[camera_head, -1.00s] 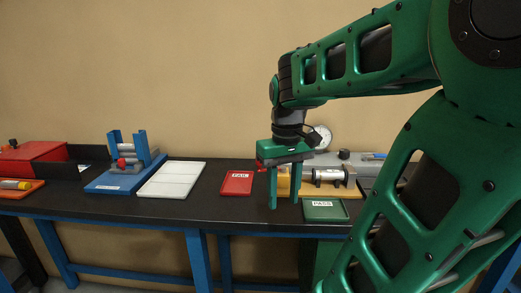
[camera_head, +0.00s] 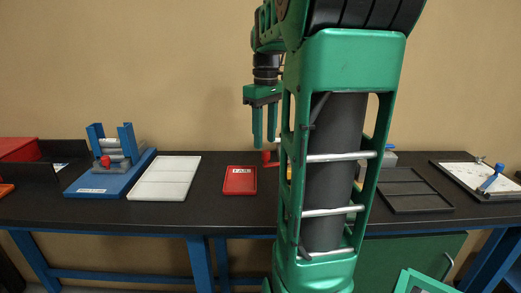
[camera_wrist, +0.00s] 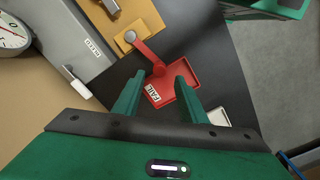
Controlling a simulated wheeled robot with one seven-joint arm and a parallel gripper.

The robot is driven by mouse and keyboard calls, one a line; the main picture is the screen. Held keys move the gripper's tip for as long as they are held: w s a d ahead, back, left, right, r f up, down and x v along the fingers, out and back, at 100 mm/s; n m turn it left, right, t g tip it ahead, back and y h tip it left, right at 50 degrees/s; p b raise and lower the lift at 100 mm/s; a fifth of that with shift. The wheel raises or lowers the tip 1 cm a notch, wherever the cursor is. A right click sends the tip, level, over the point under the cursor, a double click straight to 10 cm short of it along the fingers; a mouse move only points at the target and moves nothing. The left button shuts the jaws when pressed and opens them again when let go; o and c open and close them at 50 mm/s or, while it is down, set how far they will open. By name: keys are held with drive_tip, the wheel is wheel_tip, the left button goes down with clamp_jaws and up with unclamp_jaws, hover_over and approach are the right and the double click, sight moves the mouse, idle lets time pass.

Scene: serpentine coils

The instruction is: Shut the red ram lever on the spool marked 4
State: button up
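The red ram lever (camera_wrist: 147,52) shows in the wrist view. It pivots on a yellow block (camera_wrist: 136,36) and sticks out toward the red tray. In the head view only its red end (camera_head: 267,157) shows beside my arm, which hides most of the fixture. A grey cylindrical part (camera_wrist: 110,6) is cut off at the top of the wrist view. I can read no 4 on it. My gripper (camera_head: 264,143) is open with nothing between its fingers, above and behind the red tray. In the wrist view the lever's end appears between the fingertips (camera_wrist: 160,68), apparently below them.
The red FAIL tray (camera_head: 240,189) lies left of the lever. A white tray (camera_head: 164,178) and a blue stand (camera_head: 133,172) with grey rollers and a red knob are farther left. A dial gauge (camera_wrist: 13,35) stands near the fixture. A black tray (camera_head: 415,189) is at right.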

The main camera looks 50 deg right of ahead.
sight(265, 151)
drive_tip(key=shift+f, duration=2.25)
clamp_jaws()
